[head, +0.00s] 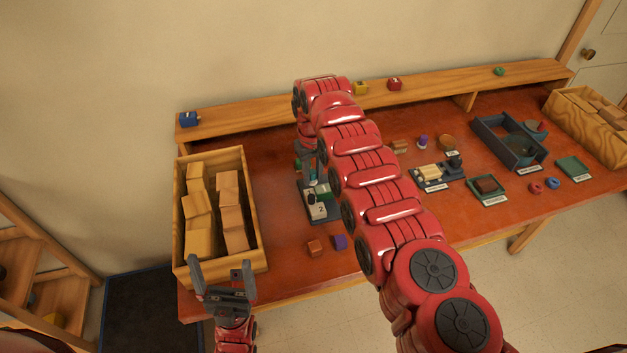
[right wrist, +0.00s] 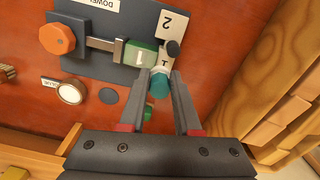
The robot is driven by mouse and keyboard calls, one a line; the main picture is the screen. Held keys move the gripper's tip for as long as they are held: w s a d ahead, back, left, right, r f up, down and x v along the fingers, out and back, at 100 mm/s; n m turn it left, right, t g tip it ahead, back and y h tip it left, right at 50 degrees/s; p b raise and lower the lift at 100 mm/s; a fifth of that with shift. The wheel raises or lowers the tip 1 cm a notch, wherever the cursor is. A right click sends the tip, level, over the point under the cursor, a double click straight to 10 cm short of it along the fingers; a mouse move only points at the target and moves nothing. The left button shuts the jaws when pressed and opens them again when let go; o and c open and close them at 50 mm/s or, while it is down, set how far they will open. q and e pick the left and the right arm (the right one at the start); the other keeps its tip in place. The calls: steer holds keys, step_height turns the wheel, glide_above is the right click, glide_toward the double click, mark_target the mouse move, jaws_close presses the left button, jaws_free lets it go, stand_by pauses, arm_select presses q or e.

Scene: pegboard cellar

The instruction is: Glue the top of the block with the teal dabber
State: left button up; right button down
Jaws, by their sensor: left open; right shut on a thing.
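My right gripper (right wrist: 161,88) is shut on the teal dabber (right wrist: 159,83), seen nearly end-on between the fingertips. I cannot tell whether the dabber touches anything. In the head view the fixture (head: 318,207) is partly hidden by my right arm. My left gripper (head: 222,279) is open and empty at the front of the wooden crate.
The crate (head: 258,237) of wooden blocks stands left of the fixture. A blue tray (head: 508,150) and a second crate (head: 583,122) are at right. A raised shelf (head: 250,108) runs along the back.

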mark_target(312, 173)
steer(key=shift+a+r, duration=0.2)
steer(key=shift+r, duration=1)
steer(key=shift+d+r, duration=0.1)
steer(key=shift+r, duration=1.05)
